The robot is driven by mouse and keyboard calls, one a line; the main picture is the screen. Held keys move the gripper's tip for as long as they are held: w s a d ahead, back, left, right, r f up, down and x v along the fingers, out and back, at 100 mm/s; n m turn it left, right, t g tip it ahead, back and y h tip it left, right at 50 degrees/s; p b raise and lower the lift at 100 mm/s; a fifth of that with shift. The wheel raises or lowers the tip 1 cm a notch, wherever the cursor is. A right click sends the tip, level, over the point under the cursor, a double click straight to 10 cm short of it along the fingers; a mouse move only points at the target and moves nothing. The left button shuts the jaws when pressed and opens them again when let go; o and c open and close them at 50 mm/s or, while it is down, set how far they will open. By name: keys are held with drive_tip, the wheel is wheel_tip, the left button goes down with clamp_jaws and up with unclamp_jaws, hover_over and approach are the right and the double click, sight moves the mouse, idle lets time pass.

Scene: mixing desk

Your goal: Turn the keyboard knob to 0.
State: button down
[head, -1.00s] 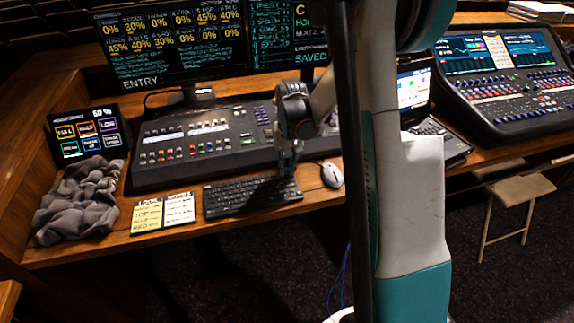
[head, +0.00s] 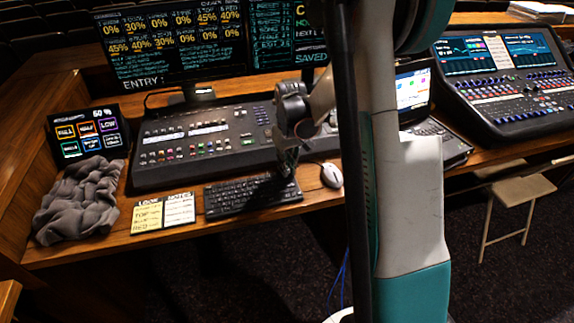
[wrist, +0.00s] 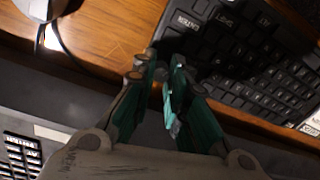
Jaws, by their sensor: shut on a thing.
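The black keyboard (head: 235,198) lies on the wooden desk in front of the lighting console. It also fills the upper right of the wrist view (wrist: 240,62). My gripper (head: 284,172) points down at the keyboard's right end in the head view. In the wrist view its teal fingers (wrist: 166,66) are close together at the keyboard's corner, shut on the keyboard knob. The knob is mostly hidden by the fingers, and I cannot read its setting.
A white mouse (head: 331,175) sits just right of the keyboard. Note cards (head: 163,213) lie to its left, beside a crumpled grey cloth (head: 80,198). The console (head: 200,145) stands close behind, under a monitor (head: 170,45) with percentage values.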

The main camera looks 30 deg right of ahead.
drive_tip(key=c, duration=1.5)
unclamp_jaws()
drive_tip(key=shift+c, duration=0.2)
wheel_tip(320, 180, up, 12)
drive_tip(key=shift+d, duration=0.25)
